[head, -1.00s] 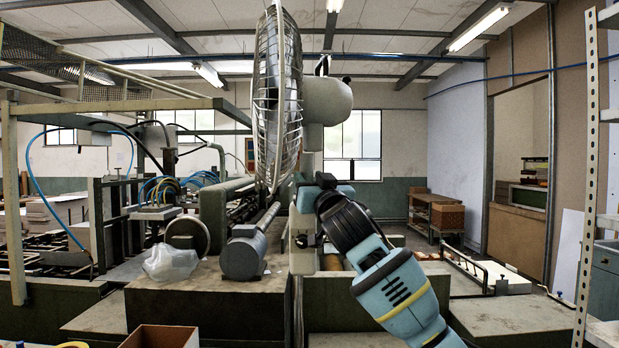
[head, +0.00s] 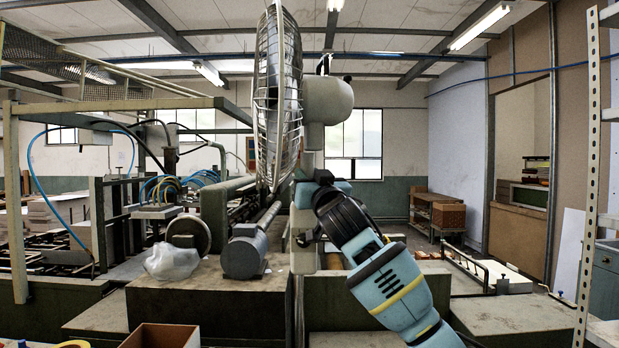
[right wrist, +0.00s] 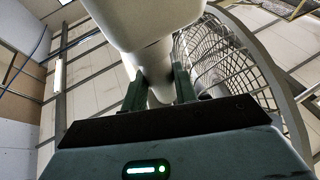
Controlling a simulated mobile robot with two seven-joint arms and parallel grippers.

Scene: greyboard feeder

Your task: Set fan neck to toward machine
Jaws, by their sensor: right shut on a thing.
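The fan stands in the middle of the head view, with its round wire cage (head: 277,105) seen nearly edge-on and turned to the left. Its pale motor housing (head: 328,100) is on the cage's right, on top of the fan neck (head: 312,138). My right gripper (head: 318,178) is at the neck, below the housing. In the right wrist view the two dark fingers of my right gripper (right wrist: 159,88) stand on either side of the fan neck (right wrist: 158,88) and are shut on it. The cage (right wrist: 225,60) shows on the right there. My left gripper is out of view.
The machine (head: 110,225) with its frame and hoses fills the left. A grey motor (head: 245,252) and a clear plastic bag (head: 172,262) lie on the block left of the fan post. A perforated upright (head: 590,150) stands at the right edge.

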